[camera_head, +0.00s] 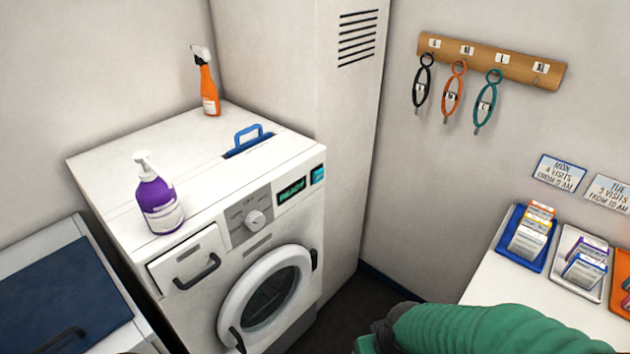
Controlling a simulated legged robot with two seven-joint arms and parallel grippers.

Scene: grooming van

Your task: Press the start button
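A white front-loading washing machine (205,262) stands at the left centre. Its display (291,192) reads READY in teal letters. A small teal button (318,175) sits at the right end of the control panel, next to the display. The round door (265,295) looks closed. My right arm comes in from the lower right in a green sleeve. A dark part at its end (376,336) is low, below and to the right of the button, apart from the machine. Its fingers cannot be made out. My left gripper is not in view.
A purple bottle (159,205) and an orange spray bottle (209,88) stand on the machine. A blue handle (248,138) rises from its top. A tall locker (335,130) stands behind. Looped leads hang from a wooden rack (490,60). A table (540,296) with card trays is at right.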

